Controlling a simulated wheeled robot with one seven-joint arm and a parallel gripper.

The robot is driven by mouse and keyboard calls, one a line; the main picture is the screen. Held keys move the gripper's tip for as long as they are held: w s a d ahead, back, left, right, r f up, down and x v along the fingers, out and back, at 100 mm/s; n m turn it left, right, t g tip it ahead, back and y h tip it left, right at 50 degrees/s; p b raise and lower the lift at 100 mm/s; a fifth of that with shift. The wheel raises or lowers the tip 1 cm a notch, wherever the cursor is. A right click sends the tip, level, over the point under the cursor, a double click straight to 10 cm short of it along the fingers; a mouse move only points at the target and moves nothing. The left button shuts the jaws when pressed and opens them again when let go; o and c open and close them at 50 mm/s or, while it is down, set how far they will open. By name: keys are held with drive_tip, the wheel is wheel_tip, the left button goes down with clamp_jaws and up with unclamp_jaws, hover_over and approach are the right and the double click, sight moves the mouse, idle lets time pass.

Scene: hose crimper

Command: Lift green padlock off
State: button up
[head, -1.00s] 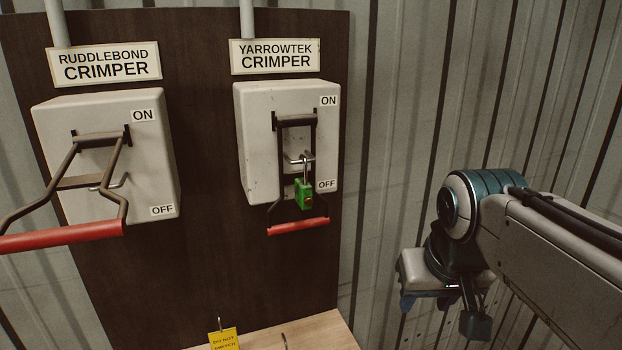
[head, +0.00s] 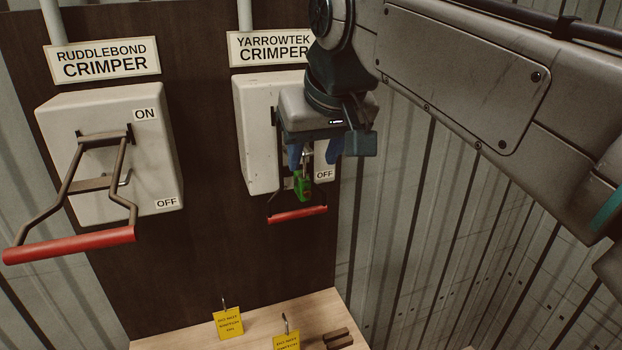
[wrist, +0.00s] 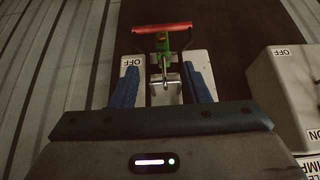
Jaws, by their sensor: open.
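The green padlock (head: 302,187) hangs by its shackle at the front of the Yarrowtek crimper's switch box (head: 254,130), just above the red handle grip (head: 297,215). The lever is down toward OFF. My gripper (head: 314,160) is in front of this box, its blue fingers apart and pointing down, just above the padlock. In the wrist view, the padlock (wrist: 164,48) and its shackle lie beyond and between the open fingers (wrist: 165,75). Nothing is held. My gripper hides the upper part of the box in the head view.
The Ruddlebond crimper box (head: 100,130) is at left, its red-gripped lever (head: 70,245) jutting outward. Below is a wooden shelf (head: 180,335) with yellow tags (head: 229,322) and a small dark item (head: 337,338). A corrugated wall is at right.

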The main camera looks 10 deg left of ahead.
sight(305, 173)
drive_tip(key=x, duration=0.2)
drive_tip(key=p+x, duration=0.1)
drive_tip(key=x, duration=0.4)
drive_tip(key=shift+w+a+f, duration=0.15)
drive_tip(key=shift+a+f, duration=0.05)
drive_tip(key=shift+a, duration=0.2)
clamp_jaws()
